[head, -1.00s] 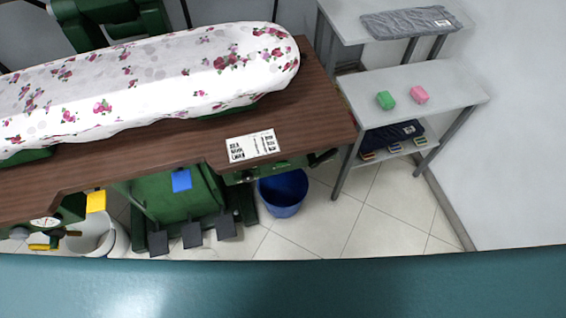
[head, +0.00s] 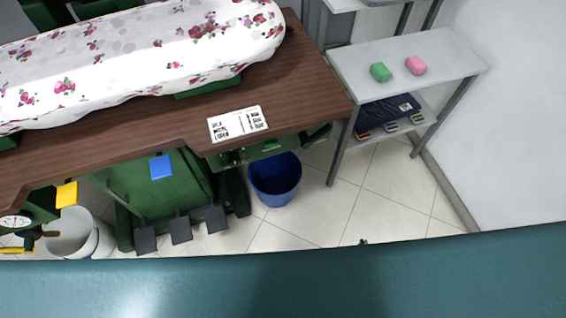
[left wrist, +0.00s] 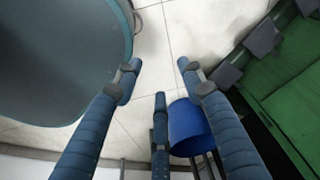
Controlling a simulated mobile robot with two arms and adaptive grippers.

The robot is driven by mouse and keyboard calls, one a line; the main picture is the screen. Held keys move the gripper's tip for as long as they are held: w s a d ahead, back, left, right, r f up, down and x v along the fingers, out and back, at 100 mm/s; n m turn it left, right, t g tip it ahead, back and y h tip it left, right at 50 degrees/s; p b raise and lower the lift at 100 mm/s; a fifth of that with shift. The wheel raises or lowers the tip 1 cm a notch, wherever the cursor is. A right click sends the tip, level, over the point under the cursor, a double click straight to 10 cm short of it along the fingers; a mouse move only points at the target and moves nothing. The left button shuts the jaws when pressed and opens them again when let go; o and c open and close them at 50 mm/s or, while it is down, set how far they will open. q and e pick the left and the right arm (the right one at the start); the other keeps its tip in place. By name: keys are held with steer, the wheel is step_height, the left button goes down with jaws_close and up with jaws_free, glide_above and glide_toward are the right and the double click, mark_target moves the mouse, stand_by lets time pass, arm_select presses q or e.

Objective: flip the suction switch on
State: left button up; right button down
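The green ironing machine stands under a brown wooden table (head: 310,75). Its green body (head: 150,195) carries a blue tab (head: 161,167) and a yellow tab (head: 67,194). A green unit (head: 268,149) sits under the table's front edge beside a dark handle-like part (head: 318,135). I cannot tell which part is the suction switch. My left gripper (left wrist: 158,78) is open and empty in the left wrist view, above the floor, with the blue bucket beyond its fingers. Only a small dark tip of my right gripper (head: 363,242) shows over the teal edge; its state is hidden.
A blue bucket (head: 274,180) and dark pedals (head: 180,230) stand below the table. A white bin (head: 78,236) is at left. The tiled floor (head: 375,190) by the shelf is clear.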

mark_target(271, 147)
arm_select(q)
steer(key=w+d+r+t+b, duration=0.1)
steer(key=w+d+t+b, duration=0.1)
steer(key=w+b, duration=1)
arm_select(e)
steer(key=w+a+r+n+t+y, duration=0.2)
steer(key=w+r+n+t, duration=0.15)
steer(key=w, duration=0.65)
steer(key=w+a+r+n+t+y, duration=0.1)
steer(key=w+r+n+t+y, duration=0.15)
steer(key=w+r+n, duration=0.45)
arm_select(q)
step_height(271, 147, up, 11)
steer(key=w+t+b, duration=0.2)
steer(key=b, duration=1.1)
steer(key=shift+d+f+h, duration=0.2)
steer(key=shift+h, duration=0.2)
arm_select(e)
steer(key=a+r+n+g+y, duration=0.1)
steer(key=a+r+n+y, duration=0.8)
steer(key=a, duration=0.6)
step_height(271, 147, up, 2)
steer(key=shift+s+a+r+n, duration=0.15)
steer(key=shift+s+n, duration=0.2)
steer(key=shift+n, duration=0.5)
